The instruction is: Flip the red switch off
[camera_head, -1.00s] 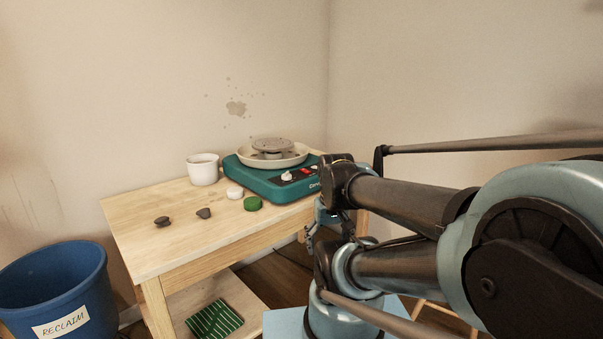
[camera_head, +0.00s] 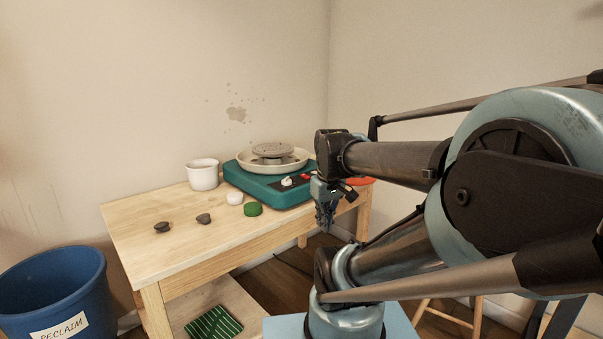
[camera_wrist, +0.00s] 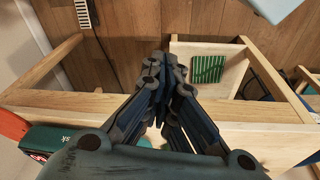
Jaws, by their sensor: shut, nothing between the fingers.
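The teal pottery wheel (camera_head: 262,186) stands at the back right of the wooden table. Its dark front panel holds a small red switch (camera_head: 306,176) and a white knob (camera_head: 287,181). The switch's position is too small to tell. My gripper (camera_head: 325,224) is shut and empty, pointing down just in front of the table's front edge, to the right of and below the switch, apart from the wheel. In the wrist view my gripper (camera_wrist: 166,72) hangs over the floor and table edge.
On the table (camera_head: 150,245) are a white cup (camera_head: 203,174), a white piece (camera_head: 235,197), a green round piece (camera_head: 253,209) and two dark stones (camera_head: 203,218). A blue bucket (camera_head: 55,290) stands left.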

